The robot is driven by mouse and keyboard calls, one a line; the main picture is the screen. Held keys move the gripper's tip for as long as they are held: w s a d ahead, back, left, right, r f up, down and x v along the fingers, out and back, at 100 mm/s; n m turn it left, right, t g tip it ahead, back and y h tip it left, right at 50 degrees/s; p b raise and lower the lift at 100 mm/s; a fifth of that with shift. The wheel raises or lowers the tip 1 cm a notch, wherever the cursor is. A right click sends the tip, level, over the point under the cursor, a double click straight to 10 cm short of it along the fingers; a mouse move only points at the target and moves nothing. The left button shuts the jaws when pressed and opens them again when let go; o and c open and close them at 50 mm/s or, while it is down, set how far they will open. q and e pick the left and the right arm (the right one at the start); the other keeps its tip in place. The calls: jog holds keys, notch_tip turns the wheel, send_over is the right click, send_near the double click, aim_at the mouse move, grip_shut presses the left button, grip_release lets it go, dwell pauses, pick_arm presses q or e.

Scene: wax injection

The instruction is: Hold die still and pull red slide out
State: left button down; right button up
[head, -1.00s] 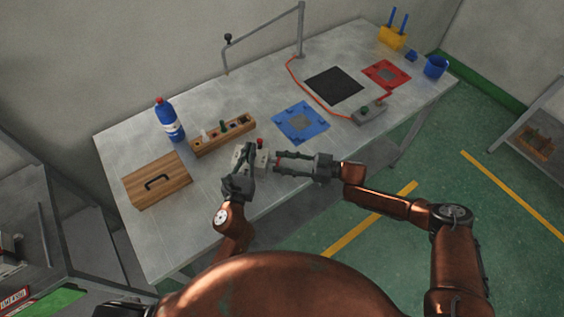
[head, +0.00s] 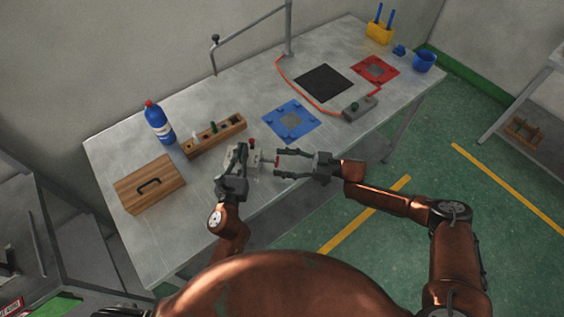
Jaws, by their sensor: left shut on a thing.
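The die (head: 255,160) is a small pale grey block near the table's front edge, with a red knob (head: 251,143) on top. My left gripper (head: 240,160) is shut on the die from its left side, and its fingers hide part of it. The red slide (head: 277,161) shows as a small red end just right of the die, with a thin pale part between it and the block. My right gripper (head: 278,163) comes from the right. Its fingers are spread apart, one on each side of the red end; contact is too small to tell.
A wooden rack (head: 215,137) stands behind the die, with a wooden box (head: 149,183) and a blue bottle (head: 159,122) to the left. A blue plate (head: 290,121) and a grey control box (head: 360,108) lie to the right. Bare tabletop lies between the box and die.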

pick_arm(q)
jog(key=shift+a, duration=0.1)
pick_arm(e)
jog(key=d, duration=1.2)
jog(key=shift+s, duration=0.45)
pick_arm(q)
jog(key=c, duration=2)
grip_release()
